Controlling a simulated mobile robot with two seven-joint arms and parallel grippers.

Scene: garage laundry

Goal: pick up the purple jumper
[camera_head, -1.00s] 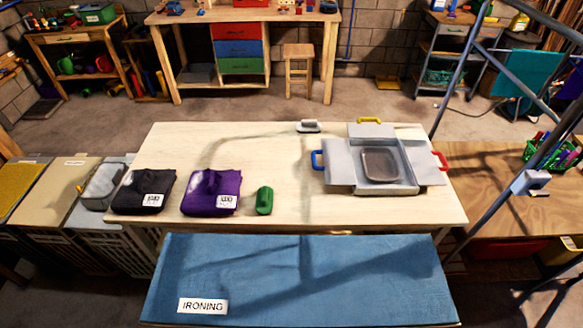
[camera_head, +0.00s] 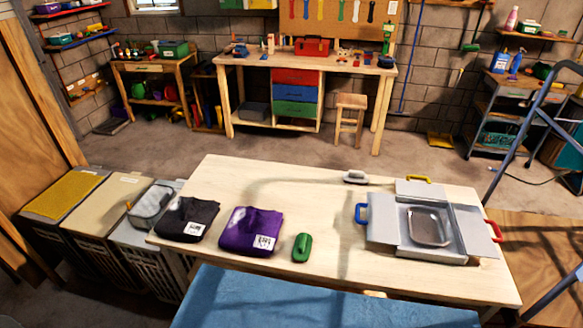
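The purple jumper (camera_head: 250,230) lies folded on the light wooden table (camera_head: 320,205), left of the middle. A white label shows on its lower right corner. A folded black garment (camera_head: 186,219) with a similar label lies just to its left. A green brush-like object (camera_head: 302,248) lies just to its right. Neither of my grippers shows in the head view.
A grey open box (camera_head: 412,225) with a tray inside stands on the table's right. A small grey-white object (camera_head: 355,177) lies at the back edge. A blue ironing surface (camera_head: 300,300) is in front. Lidded bins (camera_head: 90,212) stand at the left.

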